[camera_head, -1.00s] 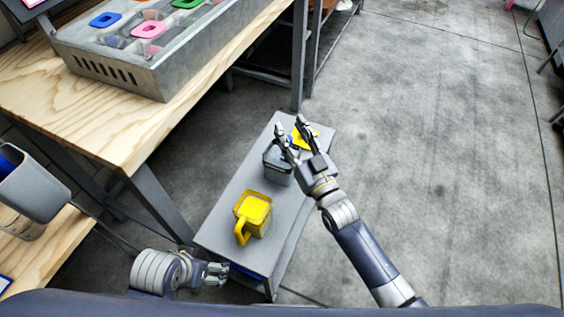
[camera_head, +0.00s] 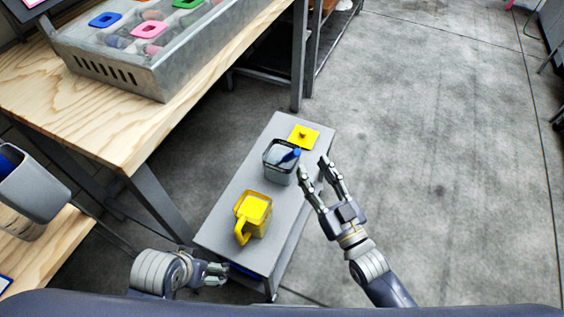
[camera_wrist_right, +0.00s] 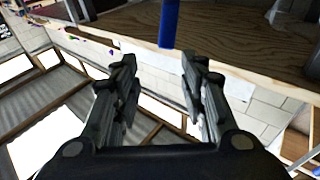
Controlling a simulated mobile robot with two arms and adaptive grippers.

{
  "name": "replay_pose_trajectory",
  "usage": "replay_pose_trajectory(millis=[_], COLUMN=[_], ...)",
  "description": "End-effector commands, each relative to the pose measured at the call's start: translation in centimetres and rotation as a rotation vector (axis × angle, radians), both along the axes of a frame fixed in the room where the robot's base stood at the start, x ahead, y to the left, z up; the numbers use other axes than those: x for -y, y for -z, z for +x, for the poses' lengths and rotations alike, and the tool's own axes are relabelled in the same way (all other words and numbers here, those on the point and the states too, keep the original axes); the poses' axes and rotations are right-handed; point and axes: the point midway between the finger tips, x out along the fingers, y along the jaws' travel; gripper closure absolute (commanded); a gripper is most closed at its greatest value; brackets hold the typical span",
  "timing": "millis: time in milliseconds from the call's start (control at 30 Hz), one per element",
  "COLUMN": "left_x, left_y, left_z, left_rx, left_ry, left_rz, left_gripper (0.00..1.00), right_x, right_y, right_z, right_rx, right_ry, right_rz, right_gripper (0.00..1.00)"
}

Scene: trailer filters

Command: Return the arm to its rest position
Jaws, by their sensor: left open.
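My right gripper (camera_head: 315,168) is open and empty, just right of the small grey bench's long edge. In the right wrist view its two fingers (camera_wrist_right: 160,65) stand apart with nothing between them. My left gripper (camera_head: 220,273) is at the bottom left, beside the near end of the small bench (camera_head: 232,212); it is open and holds nothing that I can see. On the bench stand a yellow container with a handle (camera_head: 255,212), a grey open container (camera_head: 280,165) with a blue item (camera_head: 291,155) in it, and a flat yellow piece with a knob (camera_head: 304,138).
A wooden workbench (camera_head: 110,125) with a metal tray (camera_head: 150,80) of coloured pieces stands at the upper left. A grey bin (camera_head: 35,190) is at the left edge. The floor (camera_head: 440,150) to the right is clear. A blue upright thing (camera_wrist_right: 168,25) shows in the right wrist view.

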Motion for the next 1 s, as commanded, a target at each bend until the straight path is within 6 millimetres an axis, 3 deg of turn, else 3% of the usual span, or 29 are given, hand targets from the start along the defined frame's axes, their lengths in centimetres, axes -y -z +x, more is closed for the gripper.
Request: replay_pose_trajectory(millis=[467, 767, 1000], left_x=[0.0, 0.0, 0.0], left_y=[0.0, 0.0, 0.0], left_z=[0.0, 0.0, 0.0], left_rx=[0.000, 0.000, 0.000], left_ry=[0.000, 0.000, 0.000], left_rz=[-0.001, 0.000, 0.000], left_gripper=[0.15, 0.15, 0.15], right_x=[0.1, 2.3, 5.7], right_y=[0.9, 6.1, 10.3], right_z=[0.2, -0.6, -4.3], right_rx=[-0.060, -0.403, -0.718], right_ry=[0.013, 0.091, 0.157], right_rz=[-0.029, -0.192, -0.323], right_gripper=[0.61, 0.61, 0.61])
